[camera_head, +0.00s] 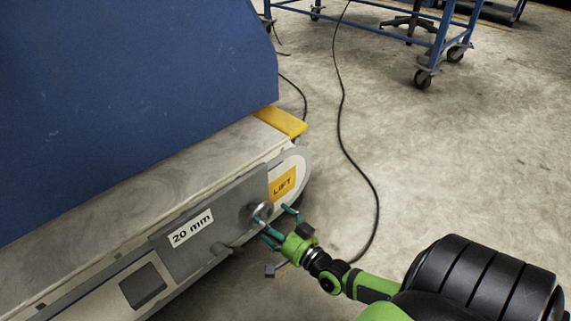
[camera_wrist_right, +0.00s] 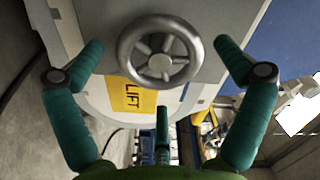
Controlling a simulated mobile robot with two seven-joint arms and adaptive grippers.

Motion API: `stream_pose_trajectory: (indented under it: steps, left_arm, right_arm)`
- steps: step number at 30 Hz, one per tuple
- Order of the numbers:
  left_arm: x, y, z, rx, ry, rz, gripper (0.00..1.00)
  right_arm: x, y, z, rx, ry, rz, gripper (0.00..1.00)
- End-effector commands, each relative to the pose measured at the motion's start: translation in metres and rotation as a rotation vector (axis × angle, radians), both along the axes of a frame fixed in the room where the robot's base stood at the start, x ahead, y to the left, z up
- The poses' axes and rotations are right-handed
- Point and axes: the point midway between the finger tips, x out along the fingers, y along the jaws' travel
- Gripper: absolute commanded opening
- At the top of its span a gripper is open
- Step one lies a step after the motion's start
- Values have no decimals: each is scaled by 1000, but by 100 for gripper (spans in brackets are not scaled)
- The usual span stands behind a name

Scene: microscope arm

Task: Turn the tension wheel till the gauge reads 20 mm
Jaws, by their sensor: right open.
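The tension wheel (camera_wrist_right: 160,66) is a grey metal handwheel with spokes and a round hub. In the right wrist view it sits between the spread teal fingers of my right gripper (camera_wrist_right: 160,50), with gaps on both sides. In the head view the wheel (camera_head: 259,209) shows small and partly hidden at the fingers of my right gripper (camera_head: 276,221), which is open and holds nothing. A white label (camera_head: 192,230) reading "20 mm" is on the grey side plate left of the wheel. No gauge pointer or scale can be made out. My left gripper is out of view.
A yellow "LIFT" label (camera_head: 283,184) is close to the wheel on the machine's rounded end. The blue machine housing (camera_head: 130,90) rises above. A black cable (camera_head: 343,110) runs over the open concrete floor, and a blue wheeled cart (camera_head: 432,50) stands farther back.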

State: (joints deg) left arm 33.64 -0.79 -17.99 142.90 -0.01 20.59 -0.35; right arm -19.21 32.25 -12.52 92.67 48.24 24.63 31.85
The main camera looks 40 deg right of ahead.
Motion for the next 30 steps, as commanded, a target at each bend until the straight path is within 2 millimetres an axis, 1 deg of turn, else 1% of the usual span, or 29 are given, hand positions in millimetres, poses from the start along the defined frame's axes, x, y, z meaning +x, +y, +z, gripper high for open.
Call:
stream_pose_trajectory:
  steps: [1,6,9,12,16,30]
  left_arm:
    - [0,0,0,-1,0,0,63]
    - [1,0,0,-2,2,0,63]
    - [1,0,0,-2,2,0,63]
    - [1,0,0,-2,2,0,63]
    - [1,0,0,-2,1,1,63]
    - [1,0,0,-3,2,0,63]
  right_arm:
    - [-13,0,-2,0,5,2,100]
    - [-46,-3,0,1,3,2,100]
    - [-60,-4,0,0,1,2,100]
    - [-69,-5,0,-1,1,1,100]
    - [-74,-6,1,0,-2,0,100]
    - [-74,-6,1,0,-2,1,100]
